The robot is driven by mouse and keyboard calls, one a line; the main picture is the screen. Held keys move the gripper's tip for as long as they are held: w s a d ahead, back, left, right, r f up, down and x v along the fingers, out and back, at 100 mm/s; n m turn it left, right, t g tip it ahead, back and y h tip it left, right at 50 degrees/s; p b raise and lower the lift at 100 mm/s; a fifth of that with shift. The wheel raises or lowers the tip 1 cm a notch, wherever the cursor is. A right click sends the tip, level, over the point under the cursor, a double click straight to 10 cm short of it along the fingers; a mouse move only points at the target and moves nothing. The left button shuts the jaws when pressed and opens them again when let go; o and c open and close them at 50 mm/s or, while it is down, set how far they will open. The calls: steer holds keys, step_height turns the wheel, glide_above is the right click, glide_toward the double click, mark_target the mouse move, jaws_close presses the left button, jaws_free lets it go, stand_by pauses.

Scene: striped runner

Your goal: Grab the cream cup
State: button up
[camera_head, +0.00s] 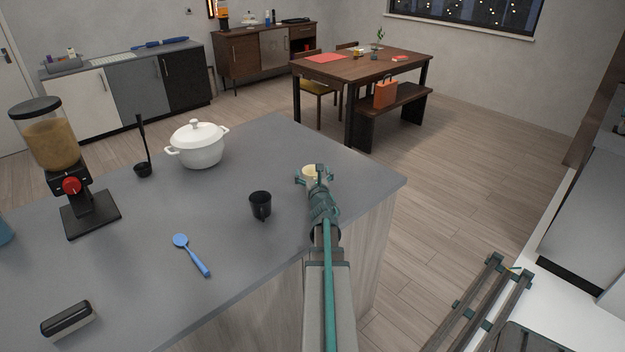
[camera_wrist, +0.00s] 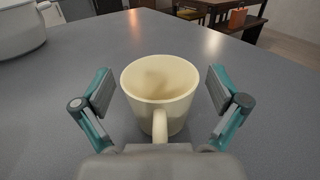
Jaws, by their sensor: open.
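The cream cup (camera_wrist: 160,88) stands upright on the grey counter in the wrist view, its handle pointing toward my gripper. My gripper (camera_wrist: 161,92) is open, with one teal and grey finger on each side of the cup and a visible gap on both sides. In the head view the cream cup (camera_head: 311,172) shows only in part, near the counter's right corner, mostly hidden behind my gripper (camera_head: 314,178).
On the grey counter (camera_head: 200,220), a black mug (camera_head: 260,205) stands left of my gripper. A white lidded pot (camera_head: 197,146), a ladle (camera_head: 143,150), a blue spoon (camera_head: 191,255) and a dispenser (camera_head: 60,165) are farther left. The counter's right edge is close.

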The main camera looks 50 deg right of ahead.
steer(key=c, duration=1.3)
steer(key=shift+r, duration=0.1)
